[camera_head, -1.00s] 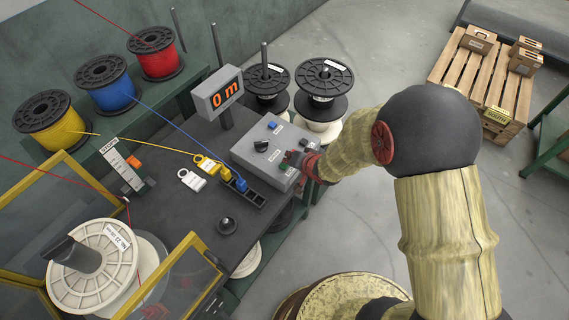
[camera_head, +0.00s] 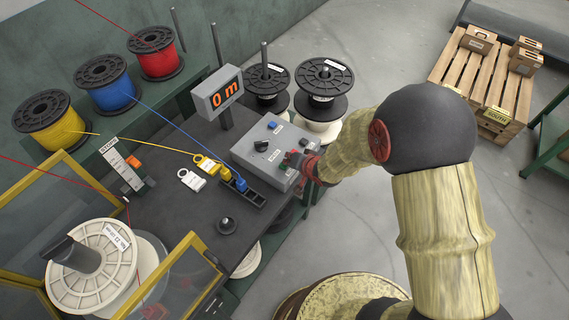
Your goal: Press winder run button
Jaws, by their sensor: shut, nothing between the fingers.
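The grey control box (camera_head: 248,150) stands on the dark winder table. It carries a blue button (camera_head: 272,125), a black knob (camera_head: 261,146) and small labels. My gripper (camera_head: 290,160) is shut and empty at the right front part of the box top. A bit of green shows by its fingertips; my gripper partly hides it. I cannot tell whether the fingertips touch it. The grey display (camera_head: 217,92) behind the box reads "0 m" in orange.
Yellow (camera_head: 48,121), blue (camera_head: 106,84) and red (camera_head: 156,53) wire spools sit at the back left. A large white spool (camera_head: 92,268) is behind a yellow-framed guard (camera_head: 183,278). Black-and-white spools (camera_head: 324,82) stand behind the box. A pallet with boxes (camera_head: 483,82) is far right.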

